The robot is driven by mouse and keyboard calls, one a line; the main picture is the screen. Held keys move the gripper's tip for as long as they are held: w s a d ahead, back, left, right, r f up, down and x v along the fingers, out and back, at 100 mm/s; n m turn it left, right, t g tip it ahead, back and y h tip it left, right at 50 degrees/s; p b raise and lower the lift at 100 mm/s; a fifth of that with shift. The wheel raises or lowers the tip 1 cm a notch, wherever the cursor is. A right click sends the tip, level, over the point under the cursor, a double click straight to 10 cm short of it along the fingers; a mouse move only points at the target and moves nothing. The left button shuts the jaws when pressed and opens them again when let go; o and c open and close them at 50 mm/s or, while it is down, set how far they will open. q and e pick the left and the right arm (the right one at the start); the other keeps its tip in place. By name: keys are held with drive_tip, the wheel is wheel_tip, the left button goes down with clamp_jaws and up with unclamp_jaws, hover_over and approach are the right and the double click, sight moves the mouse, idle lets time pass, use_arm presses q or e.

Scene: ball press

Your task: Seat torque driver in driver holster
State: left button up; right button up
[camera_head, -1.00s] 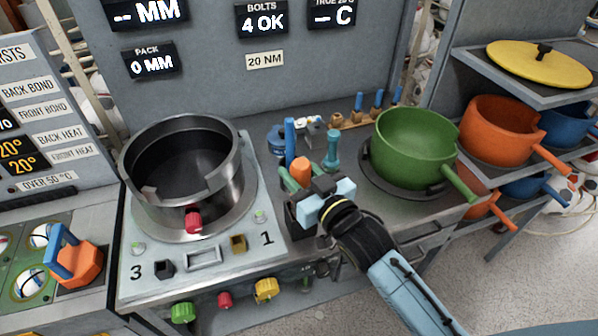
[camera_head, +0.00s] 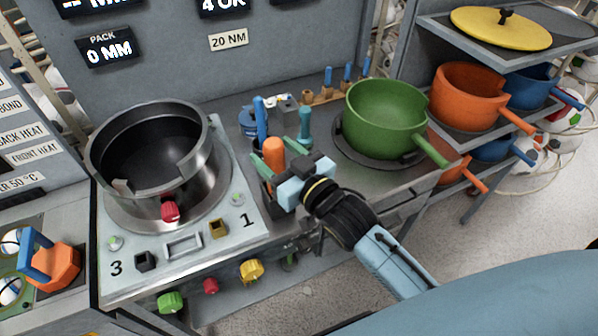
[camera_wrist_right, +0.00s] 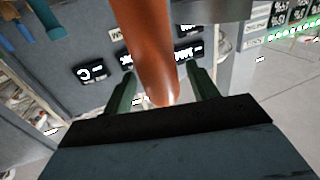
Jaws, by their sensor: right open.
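The torque driver, as far as I can tell, is the tool with the orange handle (camera_head: 273,153), standing upright at the right of the press. In the right wrist view its orange handle (camera_wrist_right: 148,45) runs between the two green fingers. My right gripper (camera_head: 279,164) is open, with its fingers on either side of the handle and a gap visible beside them. The dark box (camera_head: 274,204) below the handle appears to be the driver holster. My gripper hides much of it, so how deep the driver sits cannot be told. My left gripper is out of view.
The press pot (camera_head: 150,150) with its red knob stands left. A blue upright handle (camera_head: 260,118) and a teal tool (camera_head: 304,128) stand close behind the driver. A green pan (camera_head: 388,118) is just right of my gripper. Shelves with orange pans (camera_head: 470,92) stand farther right.

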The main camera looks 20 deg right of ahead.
drive_tip(key=v, duration=1)
drive_tip(key=shift+s+b, duration=0.25)
drive_tip(key=shift+b, duration=0.15)
drive_tip(key=shift+d, duration=0.1)
drive_tip(key=s+d+f+m+g+h, duration=0.1)
drive_tip(key=s+d+f+g+h, duration=0.2)
drive_tip(key=s+f+g, duration=0.45)
drive_tip(key=s+d+f+g+h, duration=0.2)
drive_tip(key=s+f+g, duration=0.4)
drive_tip(key=f, duration=0.2)
wheel_tip(320, 180, down, 26)
drive_tip(key=s+g+b, duration=0.2)
drive_tip(key=b, duration=0.1)
drive_tip(key=s+d+f+b, duration=0.2)
drive_tip(key=s+d+f, duration=0.1)
drive_tip(key=s+f, duration=1.3)
drive_tip(key=shift+s+f+g, duration=0.15)
drive_tip(key=shift+f+g, duration=0.2)
drive_tip(key=shift+f, duration=0.55)
